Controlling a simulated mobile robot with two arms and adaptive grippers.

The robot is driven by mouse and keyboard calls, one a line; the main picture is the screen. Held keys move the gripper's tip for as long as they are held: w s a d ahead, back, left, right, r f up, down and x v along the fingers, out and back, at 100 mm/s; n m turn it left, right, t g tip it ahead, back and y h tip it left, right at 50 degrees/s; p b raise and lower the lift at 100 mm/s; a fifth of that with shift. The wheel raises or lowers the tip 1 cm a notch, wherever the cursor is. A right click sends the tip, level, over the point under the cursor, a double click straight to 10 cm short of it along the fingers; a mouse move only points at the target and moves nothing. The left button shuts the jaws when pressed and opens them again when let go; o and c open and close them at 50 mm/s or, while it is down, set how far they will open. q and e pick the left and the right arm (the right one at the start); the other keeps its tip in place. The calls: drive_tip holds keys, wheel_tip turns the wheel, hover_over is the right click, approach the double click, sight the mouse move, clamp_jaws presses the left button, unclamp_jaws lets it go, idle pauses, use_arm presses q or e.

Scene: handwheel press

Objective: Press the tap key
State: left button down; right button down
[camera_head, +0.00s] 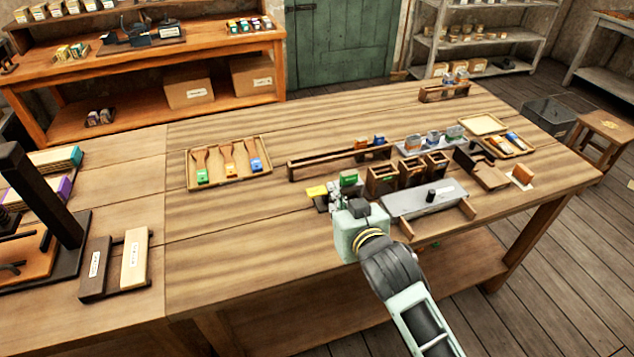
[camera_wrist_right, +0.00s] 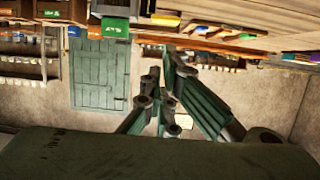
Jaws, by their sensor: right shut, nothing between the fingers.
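My right gripper (camera_head: 346,208) is over the front of the table, just in front of a small grey device with a yellow top (camera_head: 316,192) and a green block (camera_head: 348,179). My own wrist hides part of the device and the fingertips in the head view. I cannot tell which part is the tap key, or whether the gripper touches anything. In the right wrist view the fingers (camera_wrist_right: 160,98) are closed together and empty. A green labelled block (camera_wrist_right: 115,27) shows at the upper edge there. My left gripper is not in view.
Right of the gripper are a grey metal plate with a black knob (camera_head: 425,198) and several wooden boxes (camera_head: 412,172). A tray of brushes (camera_head: 229,164) lies farther left. A black press (camera_head: 45,190) stands at far left. The table's middle front is clear.

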drive_tip(key=shift+w+a+r+t, duration=0.15)
drive_tip(key=shift+w+a+r, duration=0.2)
drive_tip(key=shift+r, duration=0.15)
drive_tip(key=shift+w+a+r+t, duration=0.15)
drive_tip(key=shift+w+a+r, duration=0.1)
drive_tip(key=shift+w+r, duration=0.15)
drive_tip(key=p, duration=0.2)
hover_over(320, 195)
wheel_tip(320, 195, down, 6)
drive_tip(key=shift+s+a+f, duration=0.15)
drive_tip(key=shift+s+a, duration=0.2)
drive_tip(key=shift+a, duration=0.15)
